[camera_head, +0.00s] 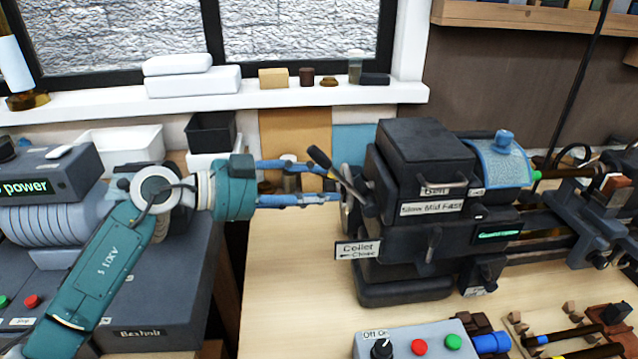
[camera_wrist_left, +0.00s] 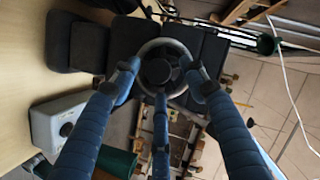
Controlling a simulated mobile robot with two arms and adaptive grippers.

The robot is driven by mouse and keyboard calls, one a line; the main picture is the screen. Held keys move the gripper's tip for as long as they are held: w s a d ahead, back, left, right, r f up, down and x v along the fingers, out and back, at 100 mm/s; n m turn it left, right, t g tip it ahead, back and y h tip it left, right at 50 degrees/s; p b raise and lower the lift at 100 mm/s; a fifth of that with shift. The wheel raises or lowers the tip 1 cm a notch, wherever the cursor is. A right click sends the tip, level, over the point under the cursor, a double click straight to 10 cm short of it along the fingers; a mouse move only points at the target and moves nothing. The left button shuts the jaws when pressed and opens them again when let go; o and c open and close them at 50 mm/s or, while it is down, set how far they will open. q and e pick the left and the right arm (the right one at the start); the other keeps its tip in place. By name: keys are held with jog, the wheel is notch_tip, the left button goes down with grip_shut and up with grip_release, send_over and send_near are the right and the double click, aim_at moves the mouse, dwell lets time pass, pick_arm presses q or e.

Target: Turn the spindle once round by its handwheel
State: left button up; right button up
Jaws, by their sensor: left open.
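The handwheel (camera_head: 346,212) sits at the left end of the dark lathe headstock (camera_head: 425,155), seen nearly edge-on in the head view. In the left wrist view the handwheel (camera_wrist_left: 158,71) is a grey ring with a dark hub. My left gripper (camera_head: 336,184) reaches it from the left with its fingers open. In the left wrist view the blue fingers (camera_wrist_left: 162,80) are spread about the wheel, their tips at or close to its rim. I cannot tell whether they touch it. The spindle is hidden inside the headstock. My right gripper is not in view.
A dark-handled lever (camera_head: 334,172) slants close by my left fingers. A "Collet Close" sign (camera_head: 358,250) is below the wheel. A grey switch box (camera_head: 400,345) stands in front, tools lie at right. The wooden bench (camera_head: 290,290) is clear below the left gripper.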

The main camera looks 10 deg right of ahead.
pick_arm(q)
jog(key=shift+w+d+f, duration=0.1)
jog(key=shift+w+d, duration=0.05)
jog(key=shift+d, duration=0.2)
jog(key=c, duration=1.1)
jog(key=shift+o, duration=0.2)
jog(key=shift+r, duration=0.2)
jog(key=shift+f+m+t, duration=0.1)
jog(key=shift+m+t, duration=0.2)
jog(key=shift+m, duration=0.2)
jog(key=shift+f+m+t+h+b, duration=0.1)
jog(key=shift+m+t+h+b, duration=0.3)
jog(key=shift+m+b, duration=0.4)
jog(key=shift+f+m+t+h+b, duration=0.1)
jog(key=shift+m+t+h+b, duration=0.35)
jog(key=shift+m+b, duration=0.75)
jog(key=shift+m, duration=0.4)
